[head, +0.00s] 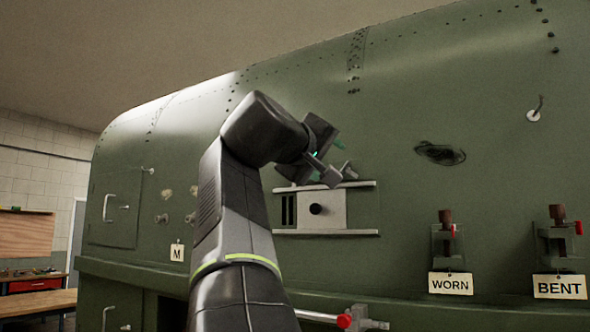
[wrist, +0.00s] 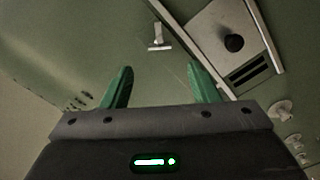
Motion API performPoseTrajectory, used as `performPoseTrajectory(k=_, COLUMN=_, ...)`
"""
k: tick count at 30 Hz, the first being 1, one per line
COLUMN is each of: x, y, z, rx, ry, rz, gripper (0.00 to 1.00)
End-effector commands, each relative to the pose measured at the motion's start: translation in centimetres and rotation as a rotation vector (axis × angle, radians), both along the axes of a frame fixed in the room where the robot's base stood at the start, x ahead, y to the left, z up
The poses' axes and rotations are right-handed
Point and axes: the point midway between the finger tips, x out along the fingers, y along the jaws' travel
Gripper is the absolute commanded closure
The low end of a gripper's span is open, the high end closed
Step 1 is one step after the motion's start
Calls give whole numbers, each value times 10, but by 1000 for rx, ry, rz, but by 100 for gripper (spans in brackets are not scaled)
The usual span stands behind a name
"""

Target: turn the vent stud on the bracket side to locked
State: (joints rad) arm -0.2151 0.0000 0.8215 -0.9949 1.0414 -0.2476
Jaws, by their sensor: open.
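The vent is a pale plate (head: 330,208) with a black knob (head: 316,209) and dark slots at its left, between two rails on the green fuselage. It shows at the upper right of the wrist view (wrist: 212,32). A small pale T-shaped stud (wrist: 159,40) stands on the skin outside the vent rail, beyond my fingertips. In the head view my gripper overlaps that area, so the stud is hard to make out. My gripper (head: 331,160) is open and empty. In the wrist view its green fingers (wrist: 159,72) point toward the stud, apart from it. The stud's lock marking is not readable.
Brackets tagged WORN (head: 450,284) and BENT (head: 559,287) hang at the right. Round knobs (head: 161,218) and an M tag (head: 177,253) are at the left. A dark scuffed patch (head: 440,153) lies right of my gripper. A red-ended bar (head: 345,321) is low in front.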

Motion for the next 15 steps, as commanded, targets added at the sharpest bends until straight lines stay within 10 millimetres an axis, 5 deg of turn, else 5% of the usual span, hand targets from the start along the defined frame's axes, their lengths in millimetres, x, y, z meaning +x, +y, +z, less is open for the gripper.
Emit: performPoseTrajectory(k=15, x=56, y=-38, z=1, rx=-1, ry=1, rz=0, gripper=45)
